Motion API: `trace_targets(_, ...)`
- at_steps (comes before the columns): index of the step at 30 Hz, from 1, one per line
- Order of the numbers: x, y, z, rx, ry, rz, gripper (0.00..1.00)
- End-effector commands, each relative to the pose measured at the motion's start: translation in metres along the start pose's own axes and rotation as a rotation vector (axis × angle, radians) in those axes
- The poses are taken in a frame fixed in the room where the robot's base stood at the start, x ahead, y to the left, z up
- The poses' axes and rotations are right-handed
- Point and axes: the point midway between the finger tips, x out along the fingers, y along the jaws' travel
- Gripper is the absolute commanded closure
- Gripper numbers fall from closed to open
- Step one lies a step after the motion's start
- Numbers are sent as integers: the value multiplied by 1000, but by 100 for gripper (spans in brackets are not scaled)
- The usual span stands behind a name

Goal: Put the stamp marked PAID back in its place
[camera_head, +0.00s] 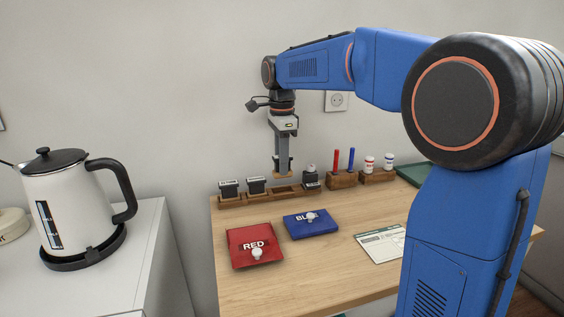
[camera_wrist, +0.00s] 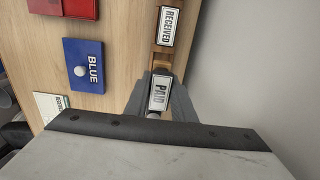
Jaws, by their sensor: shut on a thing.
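The stamp marked PAID (camera_wrist: 159,93) is between the fingers of my gripper (camera_wrist: 158,98) in the wrist view, its white label facing the camera. In the head view my gripper (camera_head: 283,168) points down over the wooden stamp rack (camera_head: 235,203), with a small gap beneath the fingertips. My gripper is shut on the stamp; little of the stamp shows in the head view. An empty stretch of the rack (camera_head: 284,190) lies below it. The stamp marked RECEIVED (camera_wrist: 171,25) sits in the rack beside it and also shows in the head view (camera_head: 256,185).
Another stamp (camera_head: 229,189) stands at the rack's left end, and a dark one (camera_head: 311,180) right of my gripper. In front lie the red pad (camera_head: 250,240) and blue pad (camera_head: 308,228). A pen holder (camera_head: 341,181) stands right. The wall is close behind.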

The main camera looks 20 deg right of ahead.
Motion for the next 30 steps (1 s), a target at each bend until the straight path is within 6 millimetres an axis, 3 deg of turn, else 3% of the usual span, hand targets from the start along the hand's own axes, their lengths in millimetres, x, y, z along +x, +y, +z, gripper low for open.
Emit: trace_targets(30, 13, 0, 0, 0, 0, 0, 100)
